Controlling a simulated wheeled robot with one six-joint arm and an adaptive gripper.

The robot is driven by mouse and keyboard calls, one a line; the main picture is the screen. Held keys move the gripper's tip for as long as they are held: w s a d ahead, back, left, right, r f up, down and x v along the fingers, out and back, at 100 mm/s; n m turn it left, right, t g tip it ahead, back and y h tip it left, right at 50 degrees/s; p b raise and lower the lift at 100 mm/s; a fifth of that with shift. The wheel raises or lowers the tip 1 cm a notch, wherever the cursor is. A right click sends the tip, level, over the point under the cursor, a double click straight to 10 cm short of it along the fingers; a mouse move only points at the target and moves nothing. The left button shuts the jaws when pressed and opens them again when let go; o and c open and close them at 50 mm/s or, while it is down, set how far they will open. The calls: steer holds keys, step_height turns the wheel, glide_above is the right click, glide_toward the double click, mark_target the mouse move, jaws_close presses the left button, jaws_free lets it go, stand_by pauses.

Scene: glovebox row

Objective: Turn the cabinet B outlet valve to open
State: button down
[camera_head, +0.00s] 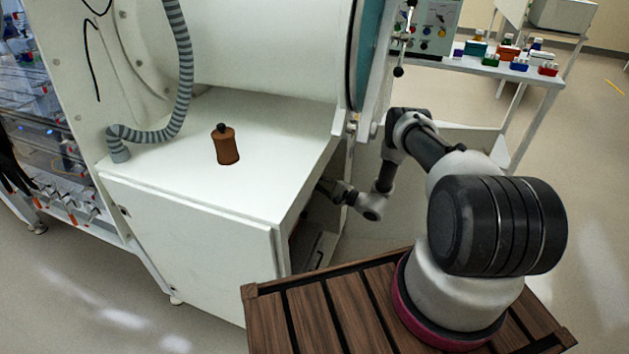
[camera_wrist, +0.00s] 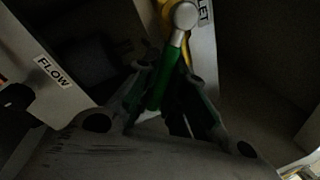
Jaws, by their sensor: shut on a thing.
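In the wrist view a valve with a green lever handle (camera_wrist: 160,84) and a silver end (camera_wrist: 185,16) sits by a panel with a label ending in "LET" (camera_wrist: 204,10). The handle slants down and left from the silver end. My gripper (camera_wrist: 169,76) is shut on the green handle, with a finger on each side. In the head view my gripper (camera_head: 328,190) reaches into the dark open side of the white cabinet (camera_head: 190,230), below its top. The valve is hidden there.
A "FLOW" label (camera_wrist: 54,71) is on a pale panel at the left of the wrist view. A brown bottle (camera_head: 227,147) and a ribbed grey hose (camera_head: 150,136) are on the cabinet top. A shelf cart (camera_head: 500,66) with small coloured containers stands behind my arm.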

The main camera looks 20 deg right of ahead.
steer(key=c, duration=1.5)
jaws_free()
steer(key=shift+o, duration=0.2)
steer(key=v, duration=1.2)
